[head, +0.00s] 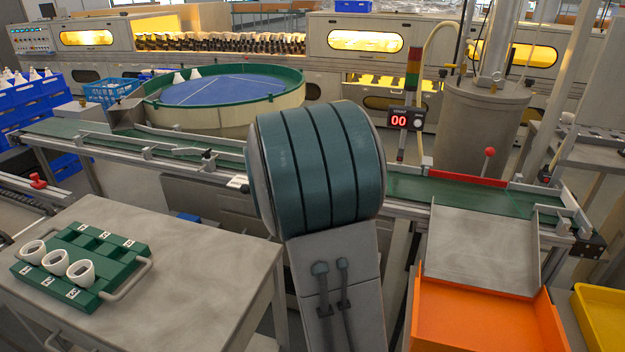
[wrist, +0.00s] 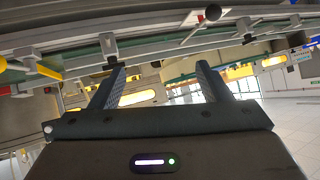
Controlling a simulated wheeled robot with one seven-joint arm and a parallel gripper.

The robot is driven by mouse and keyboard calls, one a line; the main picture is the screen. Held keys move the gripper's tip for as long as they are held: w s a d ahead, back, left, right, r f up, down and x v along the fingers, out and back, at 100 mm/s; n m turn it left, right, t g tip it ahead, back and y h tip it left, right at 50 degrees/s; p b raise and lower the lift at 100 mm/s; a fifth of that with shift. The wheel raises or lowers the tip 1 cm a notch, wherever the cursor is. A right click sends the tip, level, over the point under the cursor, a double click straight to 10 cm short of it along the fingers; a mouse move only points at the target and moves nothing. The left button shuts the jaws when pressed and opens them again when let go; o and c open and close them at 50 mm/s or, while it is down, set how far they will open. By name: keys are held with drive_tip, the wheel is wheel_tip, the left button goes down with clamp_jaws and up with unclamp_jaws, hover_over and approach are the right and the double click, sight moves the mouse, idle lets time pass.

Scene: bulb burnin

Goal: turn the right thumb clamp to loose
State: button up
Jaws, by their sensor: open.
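A small dark knob (head: 545,174) sits on the conveyor's guide rail at the right in the head view. It may be the right thumb clamp, but it is too small to tell its setting. Another small dark fitting (head: 208,156) is on the rail at the left. My gripper (wrist: 160,67) is open and empty in the wrist view, its two fingers apart. Small dark fittings on a rail show beyond the fingers, one at the left (wrist: 112,60) and one at the right (wrist: 248,38). My gripper does not show in the head view, where my arm hides the middle of the conveyor.
The green conveyor (head: 411,185) runs across the view. A red-ball lever (head: 489,153) stands near a red bar (head: 467,178). An orange bin (head: 480,318) and a yellow bin (head: 605,318) are front right. A table (head: 190,250) with a green cup tray (head: 125,255) is left.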

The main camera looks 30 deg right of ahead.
drive_tip(key=shift+w+d+f+m+t+h+b, duration=0.4)
drive_tip(key=shift+w+d+f+h+b, duration=0.95)
drive_tip(key=shift+w+d, duration=1.45)
drive_tip(key=shift+w+d+f+m+t+h+b, duration=0.35)
drive_tip(key=shift+w+d+f+h+b, duration=1)
drive_tip(key=shift+d, duration=2.65)
drive_tip(key=shift+w+d+f+m+t+h+b, duration=0.15)
drive_tip(key=shift+w+d+f+m+h+b, duration=0.6)
drive_tip(key=shift+w+d+h+b, duration=1.6)
drive_tip(key=shift+w+d+f+y+p, duration=0.15)
drive_tip(key=shift+d+y+p, duration=0.3)
drive_tip(key=shift+d+p, duration=0.5)
drive_tip(key=c, duration=1)
